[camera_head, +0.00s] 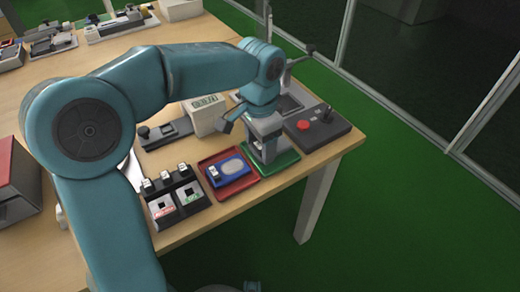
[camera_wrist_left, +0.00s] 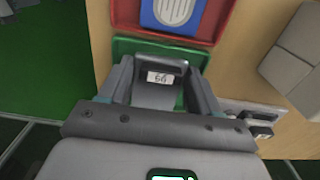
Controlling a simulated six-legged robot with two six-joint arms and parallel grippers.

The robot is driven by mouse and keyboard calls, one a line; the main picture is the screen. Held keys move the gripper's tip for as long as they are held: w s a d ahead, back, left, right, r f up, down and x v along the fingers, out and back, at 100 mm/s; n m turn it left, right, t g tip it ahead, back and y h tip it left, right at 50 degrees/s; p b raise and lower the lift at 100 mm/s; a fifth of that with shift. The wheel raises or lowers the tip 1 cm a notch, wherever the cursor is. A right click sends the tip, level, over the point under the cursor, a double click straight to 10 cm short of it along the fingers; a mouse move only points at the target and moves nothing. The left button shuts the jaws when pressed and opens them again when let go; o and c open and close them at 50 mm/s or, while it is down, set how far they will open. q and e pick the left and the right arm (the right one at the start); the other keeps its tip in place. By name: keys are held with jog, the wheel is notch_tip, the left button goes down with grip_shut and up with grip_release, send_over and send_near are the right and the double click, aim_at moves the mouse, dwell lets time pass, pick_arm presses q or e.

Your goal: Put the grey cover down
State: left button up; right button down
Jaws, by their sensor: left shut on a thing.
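My left gripper (camera_head: 265,138) is over the green tray (camera_head: 284,164) near the table's right edge. It is shut on the grey cover (camera_wrist_left: 160,90), which sits between the two fingers in the left wrist view and bears a small white label. The green tray (camera_wrist_left: 124,46) shows around and behind the cover. The cover is at or just above the tray floor; I cannot tell whether it touches. My fingers hide part of the cover in the head view. My right gripper is in neither view.
Left of the green tray, a red tray (camera_head: 207,163) holds a blue device (camera_head: 218,178) with a grey oval. A black box with a red button (camera_head: 303,125) stands to the right. A display box (camera_head: 206,115) is behind; a black rack (camera_head: 170,187) is at left.

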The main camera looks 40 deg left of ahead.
aim_at(260, 145)
pick_arm(q)
jog(key=shift+f, duration=0.65)
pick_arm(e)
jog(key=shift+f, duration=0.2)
pick_arm(q)
jog(key=shift+f, duration=0.15)
jog(key=o, duration=1)
jog(key=shift+o, duration=0.2)
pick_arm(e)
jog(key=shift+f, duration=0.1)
pick_arm(q)
notch_tip(260, 145, up, 12)
jog(key=p, duration=0.4)
jog(key=shift+r, duration=0.2)
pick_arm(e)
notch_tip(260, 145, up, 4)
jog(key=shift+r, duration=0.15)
pick_arm(q)
jog(key=shift+s+f, duration=0.1)
